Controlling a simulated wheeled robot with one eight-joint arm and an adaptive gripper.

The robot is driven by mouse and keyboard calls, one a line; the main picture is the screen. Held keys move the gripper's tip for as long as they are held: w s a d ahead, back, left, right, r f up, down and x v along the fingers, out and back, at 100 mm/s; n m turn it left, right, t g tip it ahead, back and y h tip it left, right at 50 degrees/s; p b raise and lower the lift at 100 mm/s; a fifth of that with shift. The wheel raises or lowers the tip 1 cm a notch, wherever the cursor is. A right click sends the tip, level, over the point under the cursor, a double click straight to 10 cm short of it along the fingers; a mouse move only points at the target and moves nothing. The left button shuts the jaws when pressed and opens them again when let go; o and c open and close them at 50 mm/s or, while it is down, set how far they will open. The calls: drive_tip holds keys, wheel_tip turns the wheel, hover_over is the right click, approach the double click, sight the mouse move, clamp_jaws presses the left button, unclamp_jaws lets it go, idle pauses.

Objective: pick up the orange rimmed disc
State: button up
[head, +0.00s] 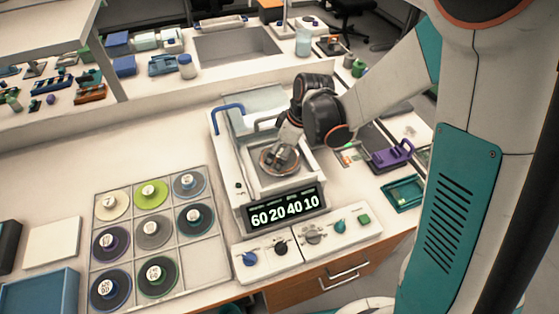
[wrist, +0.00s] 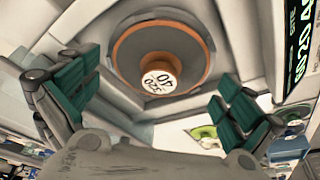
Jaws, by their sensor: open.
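The orange rimmed disc (wrist: 190,40) is grey with an orange hub and a white label with black characters. It lies flat in the round seat of the white instrument, and in the head view the disc (head: 268,169) is partly hidden by my gripper. My gripper (head: 282,152) is over the disc. In the wrist view my gripper's green-padded fingers (wrist: 158,102) are spread wide and empty, one to each lower side of the disc's hub. The fingers do not touch the hub.
The instrument's display (head: 285,208) and a blue handle (head: 228,106) stand close around the disc. A control panel (head: 325,236) with knobs is in front. A divided tray (head: 205,264) with several coloured discs lies at left. A purple rack (head: 392,155) is at right.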

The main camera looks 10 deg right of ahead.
drive_tip(key=shift+f, duration=0.15)
drive_tip(key=shift+c, duration=0.2)
drive_tip(key=c, duration=1.4)
drive_tip(key=shift+s, duration=0.15)
drive_tip(key=shift+c, duration=1.3)
